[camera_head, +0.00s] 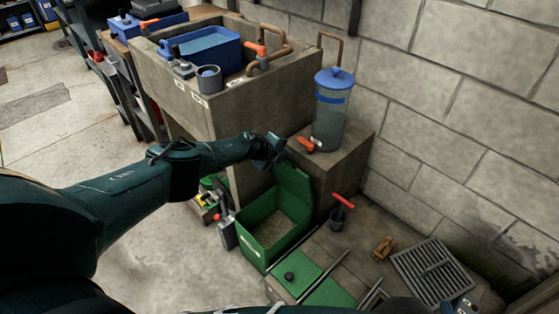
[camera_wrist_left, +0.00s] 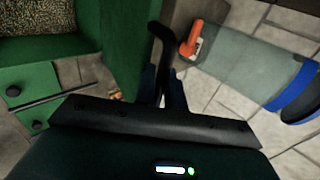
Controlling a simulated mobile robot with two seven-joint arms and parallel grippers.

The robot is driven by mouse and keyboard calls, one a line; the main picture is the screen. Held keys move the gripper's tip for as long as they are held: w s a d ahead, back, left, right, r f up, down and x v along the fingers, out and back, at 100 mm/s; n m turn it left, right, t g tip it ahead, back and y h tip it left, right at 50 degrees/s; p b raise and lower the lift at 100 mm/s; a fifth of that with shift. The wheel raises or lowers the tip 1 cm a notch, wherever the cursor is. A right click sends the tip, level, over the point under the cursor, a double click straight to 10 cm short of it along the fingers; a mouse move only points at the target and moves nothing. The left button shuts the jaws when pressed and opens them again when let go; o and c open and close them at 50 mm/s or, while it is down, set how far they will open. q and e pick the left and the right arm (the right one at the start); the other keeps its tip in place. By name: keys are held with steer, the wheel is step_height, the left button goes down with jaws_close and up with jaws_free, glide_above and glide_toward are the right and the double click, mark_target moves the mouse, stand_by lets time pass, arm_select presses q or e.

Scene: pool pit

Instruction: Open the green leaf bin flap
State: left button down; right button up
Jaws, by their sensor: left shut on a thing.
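The green leaf bin (camera_head: 256,250) stands on the floor with its inside open to view, holding a brownish fill. Its green flap (camera_head: 293,188) stands raised, near upright, at the back of the bin beside the concrete block. My left gripper (camera_head: 277,152) is at the flap's top edge. In the left wrist view, my left gripper (camera_wrist_left: 163,88) is shut on a black curved handle (camera_wrist_left: 164,42) beside the green flap (camera_wrist_left: 122,45). The bin's fill shows at upper left there. My right gripper (camera_head: 464,304) seems to show partly at the bottom right edge; its jaws are unclear.
A clear cylinder with a blue lid (camera_head: 333,105) stands on the concrete block, near an orange-handled valve (camera_head: 306,144). A concrete basin (camera_head: 215,105) holds a blue tub. A red-handled valve (camera_head: 342,202) and a floor grate (camera_head: 432,272) lie right of the bin. Open floor lies left.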

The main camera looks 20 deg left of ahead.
arm_select(q)
steer(key=shift+w+d, duration=0.25)
arm_select(e)
steer(key=shift+w+a+f, duration=0.1)
steer(key=shift+a+f, duration=0.05)
steer(key=shift+f, duration=0.1)
arm_select(q)
steer(key=c, duration=1.6)
jaws_free()
steer(key=shift+s, duration=0.1)
arm_select(e)
steer(key=shift+r, duration=0.15)
